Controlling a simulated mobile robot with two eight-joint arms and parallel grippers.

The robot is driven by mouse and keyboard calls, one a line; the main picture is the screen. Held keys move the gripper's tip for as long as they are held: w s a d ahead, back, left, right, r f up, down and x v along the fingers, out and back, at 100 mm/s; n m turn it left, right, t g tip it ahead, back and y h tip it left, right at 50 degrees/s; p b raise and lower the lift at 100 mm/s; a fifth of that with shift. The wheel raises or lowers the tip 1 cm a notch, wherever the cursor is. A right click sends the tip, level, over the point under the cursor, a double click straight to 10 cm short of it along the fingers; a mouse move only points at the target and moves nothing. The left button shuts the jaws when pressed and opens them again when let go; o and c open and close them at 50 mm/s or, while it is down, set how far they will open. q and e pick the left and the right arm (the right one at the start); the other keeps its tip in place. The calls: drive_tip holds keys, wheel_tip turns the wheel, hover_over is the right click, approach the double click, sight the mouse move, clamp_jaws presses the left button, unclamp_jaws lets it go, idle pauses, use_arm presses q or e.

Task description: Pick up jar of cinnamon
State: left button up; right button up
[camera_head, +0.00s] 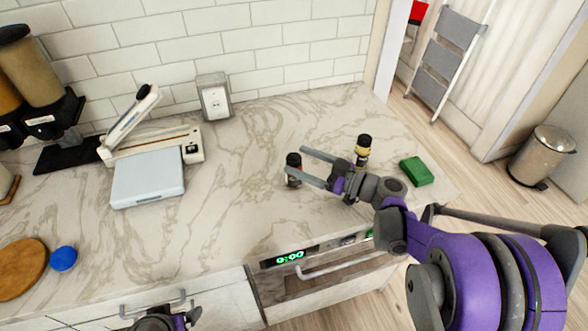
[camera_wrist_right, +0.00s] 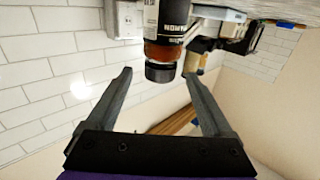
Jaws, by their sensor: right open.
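A small dark jar (camera_head: 293,178) with a black cap stands upright on the marble counter. In the right wrist view this jar (camera_wrist_right: 164,48) appears upside down, with reddish-brown contents and a dark label not fully readable. My right gripper (camera_head: 296,161) is open and empty; its fingertips are at the jar, one overlapping it in the head view. In the right wrist view the jar lies between the open fingertips (camera_wrist_right: 158,75). A second black-capped jar (camera_head: 362,152) with a yellowish band stands behind the right gripper. My left gripper (camera_head: 163,320) shows only partly at the bottom edge; its jaws are unclear.
A green block (camera_head: 416,171) lies near the counter's right end. A pale-blue and cream appliance (camera_head: 148,182), dispensers (camera_head: 35,75), a round board (camera_head: 20,268) and a blue round item (camera_head: 63,258) are on the left. The middle counter is clear.

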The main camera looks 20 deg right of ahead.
drive_tip(key=x, duration=0.2)
drive_tip(key=shift+w+a, duration=0.25)
drive_tip(key=shift+w, duration=0.05)
clamp_jaws()
